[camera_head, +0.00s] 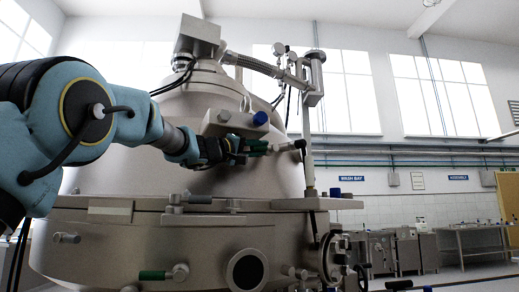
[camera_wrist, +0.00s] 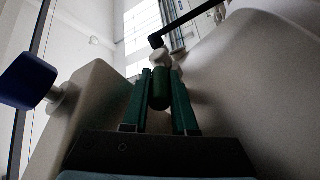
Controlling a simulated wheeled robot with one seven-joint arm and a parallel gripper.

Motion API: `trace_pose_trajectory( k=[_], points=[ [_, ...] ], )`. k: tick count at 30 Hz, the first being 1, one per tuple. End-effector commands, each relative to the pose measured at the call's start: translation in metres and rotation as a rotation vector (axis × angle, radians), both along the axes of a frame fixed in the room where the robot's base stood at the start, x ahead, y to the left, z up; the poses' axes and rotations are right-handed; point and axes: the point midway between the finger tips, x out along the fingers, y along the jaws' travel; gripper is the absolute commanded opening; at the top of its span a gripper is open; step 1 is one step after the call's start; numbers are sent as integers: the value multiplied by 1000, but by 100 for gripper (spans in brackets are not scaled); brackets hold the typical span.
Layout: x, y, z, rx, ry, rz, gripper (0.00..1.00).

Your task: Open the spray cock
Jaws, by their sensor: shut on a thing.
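The spray cock shows in the wrist view as a dark green handle (camera_wrist: 160,92) on a pale metal body (camera_wrist: 159,58). A black, bent piece lies just beyond it. My gripper (camera_wrist: 160,76) has its two green fingers on either side of the handle, shut on it. In the head view my gripper (camera_head: 262,148) reaches in from the left, in front of the separator's dome. The cock's metal body (camera_head: 286,147) sticks out to the right of the fingertips. The fingers hide most of the handle there.
The large steel separator (camera_head: 130,235) fills the middle. A blue knob (camera_head: 260,118) on a metal block sits just above my gripper and also shows at the left in the wrist view (camera_wrist: 28,80). A vertical pipe (camera_head: 307,150) stands right of the cock. Another green handle (camera_head: 152,275) is low down.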

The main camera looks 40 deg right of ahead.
Motion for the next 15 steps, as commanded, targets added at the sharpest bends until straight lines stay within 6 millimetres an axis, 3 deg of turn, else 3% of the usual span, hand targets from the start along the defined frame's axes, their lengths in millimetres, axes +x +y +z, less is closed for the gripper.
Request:
trace_pose_trajectory(
  k=[7, 15],
  points=[
    [-1, -1, -10, -65, 11, -4, 0],
    [0, -1, -8, -131, 19, 2, 0]
  ],
)
